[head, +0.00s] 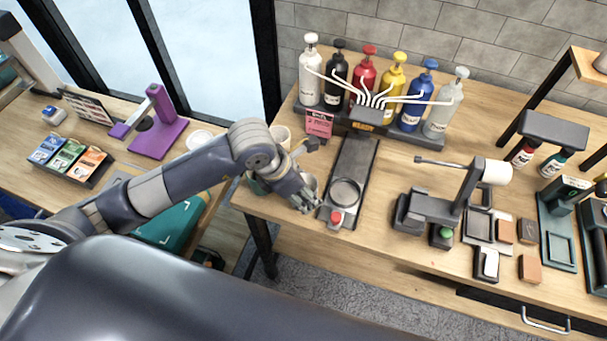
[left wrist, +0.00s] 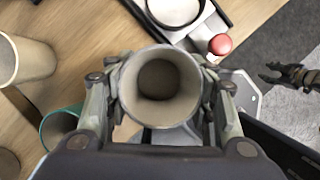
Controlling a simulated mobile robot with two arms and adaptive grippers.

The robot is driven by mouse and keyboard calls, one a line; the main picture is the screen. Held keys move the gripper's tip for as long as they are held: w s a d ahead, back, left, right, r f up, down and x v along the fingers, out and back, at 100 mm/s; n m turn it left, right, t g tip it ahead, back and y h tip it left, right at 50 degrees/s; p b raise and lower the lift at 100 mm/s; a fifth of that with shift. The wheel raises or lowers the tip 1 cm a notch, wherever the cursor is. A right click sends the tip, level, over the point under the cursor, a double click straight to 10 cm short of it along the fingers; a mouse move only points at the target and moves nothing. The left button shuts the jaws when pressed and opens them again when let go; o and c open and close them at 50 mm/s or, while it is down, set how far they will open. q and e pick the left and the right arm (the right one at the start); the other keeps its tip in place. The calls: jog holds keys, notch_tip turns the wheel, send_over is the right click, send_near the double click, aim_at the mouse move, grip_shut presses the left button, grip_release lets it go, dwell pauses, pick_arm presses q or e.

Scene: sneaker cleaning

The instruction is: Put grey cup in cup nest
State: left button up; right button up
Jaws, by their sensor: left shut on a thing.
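My left gripper (head: 306,197) is shut on the grey cup (left wrist: 160,87). The left wrist view looks down into its round open mouth, between the two fingers. In the head view the cup (head: 309,181) is mostly hidden by the gripper. The cup nest (head: 345,193) is a round ringed recess on a dark stand, just right of the held cup. Part of the nest (left wrist: 176,10) shows at the top of the left wrist view, apart from the cup. My right gripper (left wrist: 284,76) seems to show small at the right edge of the left wrist view; its jaw state is unclear.
A red button (head: 337,217) sits on the stand in front of the nest. A beige cup (left wrist: 28,60) and a teal cup (left wrist: 60,124) stand left of the held cup. Pump bottles (head: 366,72) line the back. A dark machine (head: 440,205) stands to the right.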

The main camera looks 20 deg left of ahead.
pick_arm(q)
jog(key=s+d+b, duration=0.1)
jog(key=s+d, duration=0.1)
jog(key=s, duration=0.5)
jog(key=shift+d+r+b, duration=0.15)
jog(key=shift+r+b, duration=0.2)
jog(key=shift+b, duration=0.05)
jog(key=shift+w, duration=0.1)
